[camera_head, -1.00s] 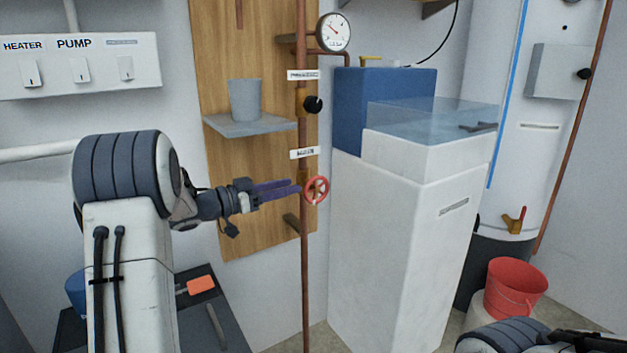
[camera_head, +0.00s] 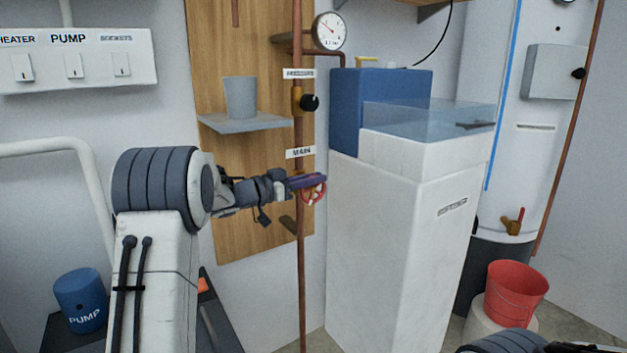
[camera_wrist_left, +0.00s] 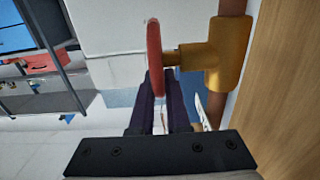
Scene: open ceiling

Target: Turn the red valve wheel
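The red valve wheel (camera_head: 313,193) sits on the copper pipe, below the MAIN label, partly behind my left gripper. In the left wrist view the wheel (camera_wrist_left: 153,55) is seen edge-on, joined by a short stem to a brass valve body (camera_wrist_left: 230,55). My left gripper (camera_head: 312,181) is at the wheel. In the wrist view its two purple fingers (camera_wrist_left: 162,85) lie on either side of the rim, with a gap about as wide as the rim; they look shut on it. Only part of my right arm shows at the bottom right; its gripper is not visible.
A copper pipe (camera_head: 301,255) runs down past a wooden board (camera_head: 262,220). A shelf (camera_head: 245,123) holds a grey cup (camera_head: 240,97). A black knob (camera_head: 310,102) and a gauge (camera_head: 329,31) are above. A white cabinet (camera_head: 395,240) stands close at right.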

